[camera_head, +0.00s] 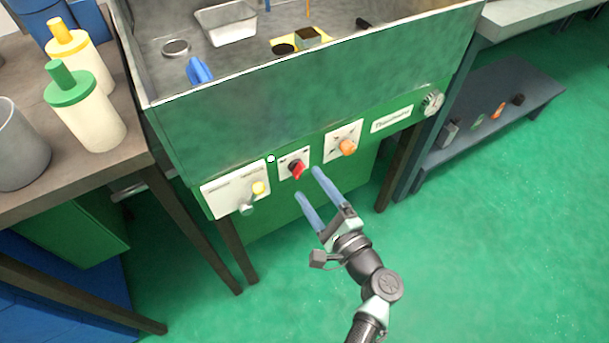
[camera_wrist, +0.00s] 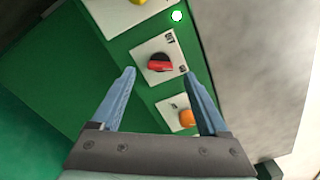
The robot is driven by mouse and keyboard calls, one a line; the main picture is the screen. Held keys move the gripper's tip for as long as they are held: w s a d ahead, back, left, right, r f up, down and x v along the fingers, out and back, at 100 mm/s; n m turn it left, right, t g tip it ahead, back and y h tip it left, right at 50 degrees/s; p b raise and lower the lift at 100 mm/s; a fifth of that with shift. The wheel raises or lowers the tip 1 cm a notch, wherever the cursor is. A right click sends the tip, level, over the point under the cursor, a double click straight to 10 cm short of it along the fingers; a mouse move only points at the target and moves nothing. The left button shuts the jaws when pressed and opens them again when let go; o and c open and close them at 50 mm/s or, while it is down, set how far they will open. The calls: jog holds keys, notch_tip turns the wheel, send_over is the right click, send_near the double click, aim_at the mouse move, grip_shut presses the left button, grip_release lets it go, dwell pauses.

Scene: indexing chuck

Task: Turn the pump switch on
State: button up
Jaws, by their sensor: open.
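A red rotary switch knob (camera_head: 297,169) sits on a small white plate on the green front panel. In the wrist view the red knob (camera_wrist: 159,63), with a dark base, lies ahead of and between my fingertips, with small lettering on its plate that I cannot read for certain. My gripper (camera_head: 307,182) is open and empty in front of the panel, its two blue fingers pointing at the knob. In the wrist view the fingers (camera_wrist: 157,72) stand to either side of the knob and appear apart from it. Whether this knob is the pump switch cannot be read.
An orange knob (camera_head: 347,147) is to the right, and a yellow knob (camera_head: 258,188) and grey lever (camera_head: 246,208) are to the left. A gauge (camera_head: 433,102) is at the panel's right end. A dark table leg (camera_head: 393,170) stands at right. Green floor is clear.

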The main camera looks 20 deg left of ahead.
jog(key=v, duration=0.9)
jog(key=shift+p, duration=0.45)
jog(key=w+d+r+n+t+h, duration=0.1)
jog(key=w+r+n+t+h, duration=0.4)
jog(key=r, duration=1)
jog(key=w+d+r+n+t+h, duration=0.15)
jog(key=w+r+n, duration=0.55)
jog(key=r, duration=0.8)
jog(key=s+d+r+n+t+h, duration=0.1)
jog(key=s+r+t+h, duration=0.2)
jog(key=s+r, duration=0.55)
jog(key=s+d+r+t+h+p, duration=0.1)
jog(key=s+r+t+h, duration=0.2)
jog(key=r, duration=1)
jog(key=s+d+r+n+t+h, duration=0.15)
jog(key=s+r+t, duration=0.35)
jog(key=r, duration=0.6)
notch_tip(320, 180, up, 24)
jog(key=g+p, duration=0.1)
jog(key=p, duration=2.3)
jog(key=shift+f+m+p, duration=0.2)
jog(key=shift+m+p, duration=0.1)
jog(key=shift+m, duration=0.05)
